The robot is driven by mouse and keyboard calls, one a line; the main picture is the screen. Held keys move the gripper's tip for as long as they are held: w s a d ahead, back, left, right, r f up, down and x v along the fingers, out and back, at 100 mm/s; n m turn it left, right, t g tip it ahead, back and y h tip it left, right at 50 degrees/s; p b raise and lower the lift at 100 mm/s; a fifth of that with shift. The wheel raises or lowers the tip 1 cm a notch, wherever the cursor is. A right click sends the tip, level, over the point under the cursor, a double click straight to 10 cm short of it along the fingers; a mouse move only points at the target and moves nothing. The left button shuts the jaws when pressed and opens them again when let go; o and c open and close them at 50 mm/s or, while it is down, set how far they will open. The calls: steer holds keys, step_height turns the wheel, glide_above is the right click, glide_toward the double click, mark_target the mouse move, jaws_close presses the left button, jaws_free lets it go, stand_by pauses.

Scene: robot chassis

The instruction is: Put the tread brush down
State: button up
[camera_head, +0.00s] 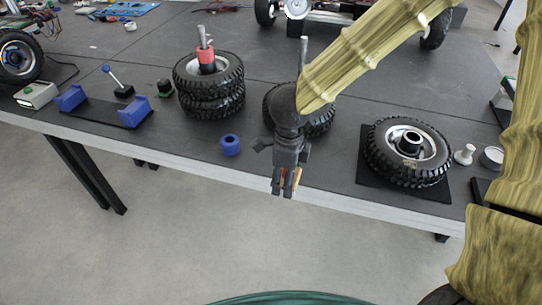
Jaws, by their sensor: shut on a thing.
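My gripper (285,187) points down at the table's front edge, in the middle of the view. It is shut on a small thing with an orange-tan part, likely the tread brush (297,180). Most of the brush is hidden by the fingers, so its shape and bristles cannot be made out. From this view I cannot tell how high the gripper is above the table or whether the brush touches anything. A treaded wheel (408,145) lies flat on a black mat (434,191) to the right of my gripper.
The dark table (330,165) has bare room either side of my gripper. A blue ring (230,145) lies to its left. A tyre stack (209,95) and another wheel (320,118) stand behind. A blue-ended cradle (105,112) is at left; a white knob (464,155) and tin (491,158) at right.

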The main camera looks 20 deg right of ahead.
steer(key=w, duration=0.4)
steer(key=w+f+p, duration=0.1)
steer(key=w, duration=0.9)
steer(key=shift+w+d+f+p, duration=0.1)
steer(key=shift+w+f+p, duration=0.1)
steer(key=shift+p, duration=0.1)
steer(key=shift+f, duration=1.75)
steer(key=shift+f, duration=0.1)
steer(key=o, duration=1.4)
steer(key=shift+c, duration=0.2)
step_height(320, 180, up, 12)
